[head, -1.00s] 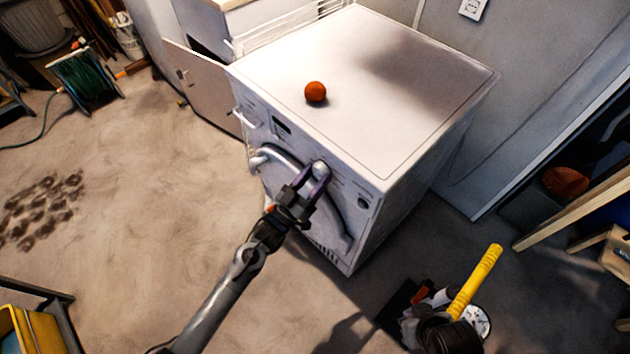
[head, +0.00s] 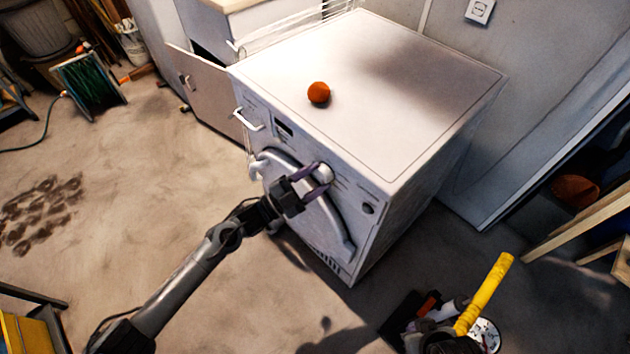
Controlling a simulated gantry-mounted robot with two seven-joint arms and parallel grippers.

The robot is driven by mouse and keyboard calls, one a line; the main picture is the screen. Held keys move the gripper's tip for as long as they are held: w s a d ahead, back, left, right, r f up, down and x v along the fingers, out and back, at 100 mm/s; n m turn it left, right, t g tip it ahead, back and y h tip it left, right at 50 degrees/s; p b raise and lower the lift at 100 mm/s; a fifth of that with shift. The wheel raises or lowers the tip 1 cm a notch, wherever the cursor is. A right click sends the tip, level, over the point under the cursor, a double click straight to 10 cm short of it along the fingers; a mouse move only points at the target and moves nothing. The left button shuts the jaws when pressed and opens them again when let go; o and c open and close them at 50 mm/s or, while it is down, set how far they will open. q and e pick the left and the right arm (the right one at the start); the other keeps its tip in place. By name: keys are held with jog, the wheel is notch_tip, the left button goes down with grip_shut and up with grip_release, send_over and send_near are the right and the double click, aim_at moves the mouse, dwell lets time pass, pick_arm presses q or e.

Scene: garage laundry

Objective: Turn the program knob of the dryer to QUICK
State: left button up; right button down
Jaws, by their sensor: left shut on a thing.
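The white dryer (head: 380,85) stands in the middle, its front panel facing the lower left. The program knob (head: 325,172) is a pale round knob on the upper front panel, above the round door (head: 335,225). My left gripper (head: 318,178) has its two fingers on either side of the knob and is shut on it. The fingers cover part of the knob, and its pointer and the printed program labels are too small to read.
An orange ball (head: 319,92) lies on the dryer top. A dark round button (head: 368,208) is right of the knob. The floor at left is mostly open.

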pick_arm(q)
jog(key=shift+r+m+g, duration=0.1)
jog(key=shift+m+g, duration=0.6)
jog(key=shift+m, duration=1.2)
jog(key=o, duration=1)
jog(key=shift+w, duration=0.1)
jog(key=shift+a, duration=0.15)
jog(key=p+v, duration=0.2)
jog(key=v, duration=0.8)
jog(key=shift+s+a+r, duration=0.1)
jog(key=shift+s+a, duration=0.15)
jog(key=shift+a, duration=0.05)
